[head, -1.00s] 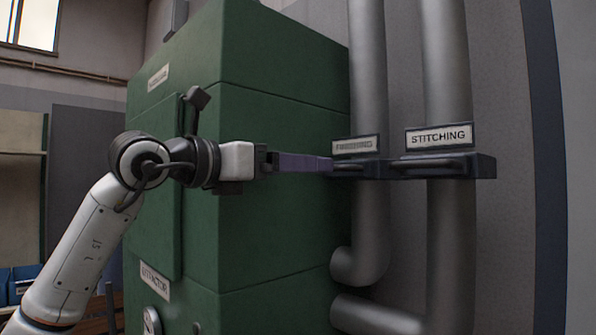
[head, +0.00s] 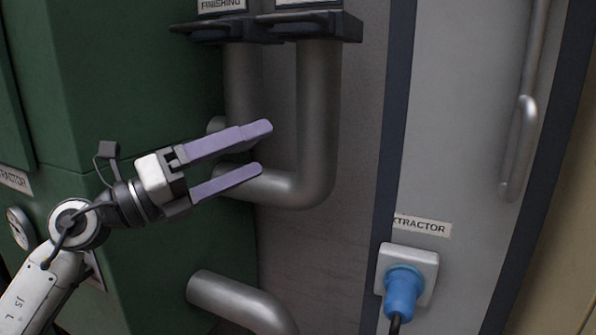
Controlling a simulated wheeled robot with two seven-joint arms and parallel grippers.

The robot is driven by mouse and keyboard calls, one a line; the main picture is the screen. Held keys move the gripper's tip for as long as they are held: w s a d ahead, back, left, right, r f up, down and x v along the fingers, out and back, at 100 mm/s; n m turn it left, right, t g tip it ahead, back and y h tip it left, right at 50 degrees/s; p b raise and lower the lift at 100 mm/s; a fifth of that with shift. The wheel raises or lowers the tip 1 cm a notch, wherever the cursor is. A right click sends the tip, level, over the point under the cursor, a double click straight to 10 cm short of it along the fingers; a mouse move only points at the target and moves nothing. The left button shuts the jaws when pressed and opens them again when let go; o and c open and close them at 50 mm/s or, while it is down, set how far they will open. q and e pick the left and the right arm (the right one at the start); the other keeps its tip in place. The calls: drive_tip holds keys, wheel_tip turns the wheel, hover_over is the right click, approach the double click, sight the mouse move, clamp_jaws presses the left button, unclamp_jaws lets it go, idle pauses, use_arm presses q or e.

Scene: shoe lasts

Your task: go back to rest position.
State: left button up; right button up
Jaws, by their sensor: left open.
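My left gripper (head: 262,150) is in the middle left of the head view. Its two purple fingers are spread apart with nothing between them. It hangs below the dark slide-gate handles (head: 265,28) and in front of the grey pipes, apart from the handles. The labels above the handles are cut by the top edge; the left one reads FINISHING (head: 221,4). My right gripper is not in view.
The green extractor cabinet (head: 130,70) stands close at the left. Grey pipes (head: 318,130) run down the wall behind the gripper. A blue plug (head: 402,290) sits in a wall socket at the lower right, with a grey door-like panel (head: 450,120) around it.

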use_arm(q)
drive_tip(key=s+a+f+n+t+y, duration=0.2)
drive_tip(key=a+f+n+y, duration=0.15)
drive_tip(key=f+n, duration=0.7)
drive_tip(key=s+a+f+n+t+y, duration=0.2)
drive_tip(key=f+n+y, duration=0.45)
drive_tip(key=f, duration=0.65)
drive_tip(key=s+a+f+n+t+y, duration=0.2)
drive_tip(key=a+f+n, duration=0.1)
drive_tip(key=f+n, duration=0.8)
drive_tip(key=s+f+n+g+y, duration=0.2)
drive_tip(key=s+f+n+g, duration=0.6)
drive_tip(key=s+f, duration=1.4)
wheel_tip(320, 180, down, 2)
drive_tip(key=shift+s+d+y, duration=0.2)
drive_tip(key=shift+s+y, duration=0.15)
drive_tip(key=shift+y, duration=0.05)
